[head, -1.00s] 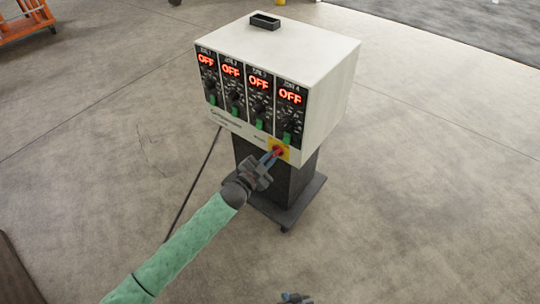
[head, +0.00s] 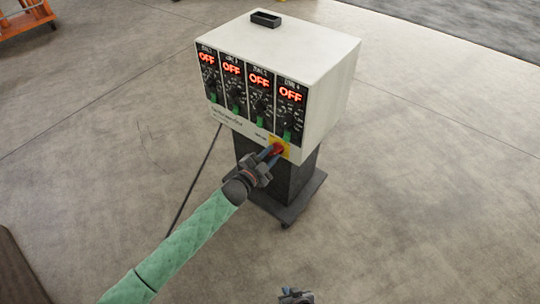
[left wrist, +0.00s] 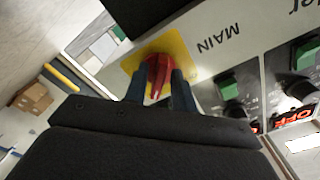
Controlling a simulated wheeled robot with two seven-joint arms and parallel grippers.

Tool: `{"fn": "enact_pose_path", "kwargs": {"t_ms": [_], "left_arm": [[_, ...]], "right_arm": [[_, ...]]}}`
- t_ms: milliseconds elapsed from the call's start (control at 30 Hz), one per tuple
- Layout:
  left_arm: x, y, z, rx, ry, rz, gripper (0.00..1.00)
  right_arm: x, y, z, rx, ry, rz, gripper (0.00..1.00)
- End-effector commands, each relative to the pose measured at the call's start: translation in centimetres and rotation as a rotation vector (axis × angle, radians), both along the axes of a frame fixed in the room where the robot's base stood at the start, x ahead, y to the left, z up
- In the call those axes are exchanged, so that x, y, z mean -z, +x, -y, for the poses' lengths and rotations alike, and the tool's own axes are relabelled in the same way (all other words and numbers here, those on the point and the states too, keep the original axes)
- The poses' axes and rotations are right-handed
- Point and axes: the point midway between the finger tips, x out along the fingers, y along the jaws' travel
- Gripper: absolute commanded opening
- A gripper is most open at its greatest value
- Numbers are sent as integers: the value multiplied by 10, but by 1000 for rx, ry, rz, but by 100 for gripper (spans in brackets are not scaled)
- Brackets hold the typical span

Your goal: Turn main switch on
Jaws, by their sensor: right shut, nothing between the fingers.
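The main switch is a red rotary knob (head: 278,149) on a yellow plate at the lower right of the white control box's front. In the left wrist view the red knob (left wrist: 158,72) sits beside the printed word MAIN. My left gripper (head: 270,154) is at the knob, with one blue finger on each side of it. The left wrist view shows these fingers (left wrist: 158,88) apart, with small gaps beside the knob's grip. My right gripper (head: 296,294) is shut and empty at the bottom edge of the head view, far from the box.
The white control box (head: 325,85) stands on a dark pedestal (head: 295,185). Its front has several zone panels with red OFF displays (head: 290,95), dials and green switches. A black tray (head: 265,19) lies on top. An orange cart (head: 25,22) is far left; the floor around is clear.

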Motion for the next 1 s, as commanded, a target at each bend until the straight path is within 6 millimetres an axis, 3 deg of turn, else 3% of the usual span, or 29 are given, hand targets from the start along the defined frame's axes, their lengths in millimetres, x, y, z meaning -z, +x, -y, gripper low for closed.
{"fn": "enact_pose_path", "kwargs": {"t_ms": [367,800,1000], "left_arm": [[1,-3,-2,0,0,-2,33],[2,-50,-37,0,0,-2,33],[1,-62,-45,-1,0,-1,33]], "right_arm": [[0,0,0,0,0,0,0],[4,-5,0,0,1,-4,0],[4,-4,0,0,1,-4,0]]}}
